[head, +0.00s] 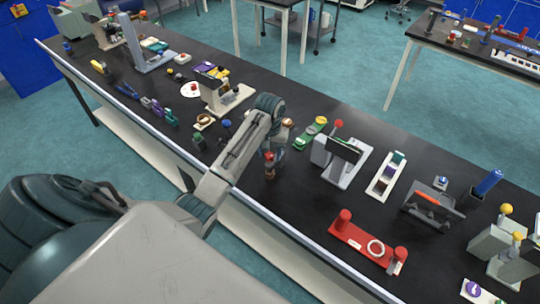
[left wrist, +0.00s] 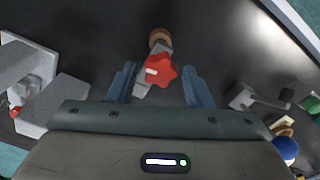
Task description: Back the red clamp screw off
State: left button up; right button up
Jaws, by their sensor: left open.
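The red clamp screw (left wrist: 161,71) shows in the left wrist view as a lobed red knob with a pale mark on it. It sits on a grey clamp arm (left wrist: 147,88) with a copper-brown round part (left wrist: 158,37) at its far end. My left gripper (left wrist: 160,88) is open, with one blue-grey finger on each side of the knob and a visible gap to both. In the head view the red knob (head: 268,157) is small, just below my left gripper (head: 272,150), and the arm partly hides the clamp. My right gripper is in neither view.
A red stand (head: 365,244) lies nearer the front. A blue knob (left wrist: 286,148) is at the lower right in the wrist view.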

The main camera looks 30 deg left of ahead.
pick_arm(q)
jog(key=m, duration=0.4)
jog(key=shift+d+m, duration=0.1)
jog(key=shift+m, duration=0.3)
jog(key=c, duration=0.8)
jog(key=n, duration=0.4)
jog(key=shift+n, duration=0.3)
jog(key=shift+c, duration=0.2)
jog(key=n, duration=0.4)
jog(key=shift+a+n, duration=0.25)
jog(key=shift+n, duration=0.05)
